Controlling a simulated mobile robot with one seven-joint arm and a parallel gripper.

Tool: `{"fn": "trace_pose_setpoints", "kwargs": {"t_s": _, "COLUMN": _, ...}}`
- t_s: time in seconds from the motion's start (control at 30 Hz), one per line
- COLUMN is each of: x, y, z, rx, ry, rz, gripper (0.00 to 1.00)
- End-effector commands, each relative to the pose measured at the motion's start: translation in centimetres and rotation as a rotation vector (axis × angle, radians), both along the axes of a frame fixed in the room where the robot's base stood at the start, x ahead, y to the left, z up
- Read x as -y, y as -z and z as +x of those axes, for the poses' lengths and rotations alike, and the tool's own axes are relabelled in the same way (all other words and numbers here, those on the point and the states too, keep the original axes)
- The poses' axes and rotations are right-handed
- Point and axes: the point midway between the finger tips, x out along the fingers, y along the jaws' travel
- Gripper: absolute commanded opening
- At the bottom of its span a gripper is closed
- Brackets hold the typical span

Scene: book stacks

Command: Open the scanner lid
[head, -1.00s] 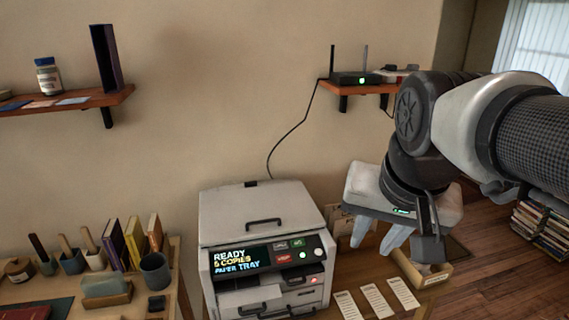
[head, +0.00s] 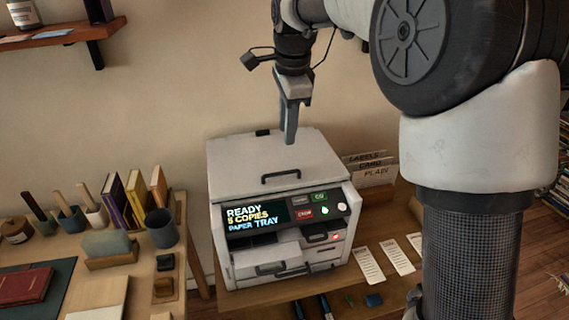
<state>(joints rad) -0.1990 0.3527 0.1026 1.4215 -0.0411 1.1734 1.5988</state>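The scanner (head: 282,215) is a white box-shaped machine with a lit display reading "READY 5 COPIES PAPER TRAY". Its lid (head: 240,165) lies flat and closed on top. A dark handle (head: 281,176) sits at the lid's front edge. My gripper (head: 290,140) points down over the rear half of the lid, behind the handle and apart from it. The fingers are seen side-on and overlap, so their opening is hidden. I cannot tell whether the fingertips touch the lid. Nothing is visible between them.
A side table with books, pots and a grey cup (head: 162,228) stands to the left. Paper slips (head: 397,257) lie right of the scanner. A card box (head: 370,180) stands behind them. A wall shelf (head: 60,37) is at upper left. My arm covers the right side.

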Motion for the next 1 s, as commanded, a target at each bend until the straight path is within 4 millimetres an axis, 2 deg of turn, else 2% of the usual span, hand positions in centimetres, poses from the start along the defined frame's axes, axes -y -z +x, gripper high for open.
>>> {"fn": "trace_pose_setpoints", "kwargs": {"t_s": 0.03, "x": 0.0, "y": 1.4, "z": 0.1, "rx": -0.004, "ry": 0.000, "rz": -0.001, "gripper": 0.28}}
{"fn": "trace_pose_setpoints", "kwargs": {"t_s": 0.1, "x": -0.1, "y": 2.9, "z": 0.4, "rx": -0.004, "ry": 0.000, "rz": -0.001, "gripper": 0.28}}
{"fn": "trace_pose_setpoints", "kwargs": {"t_s": 0.5, "x": -0.5, "y": 10.9, "z": 1.9, "rx": -0.004, "ry": -0.002, "rz": -0.001, "gripper": 0.28}}
{"fn": "trace_pose_setpoints", "kwargs": {"t_s": 0.7, "x": -0.7, "y": 12.8, "z": 2.4, "rx": 0.000, "ry": -0.002, "rz": 0.000, "gripper": 0.28}}
{"fn": "trace_pose_setpoints", "kwargs": {"t_s": 1.0, "x": -0.7, "y": 13.2, "z": 2.5, "rx": 0.001, "ry": -0.002, "rz": 0.000, "gripper": 0.28}}
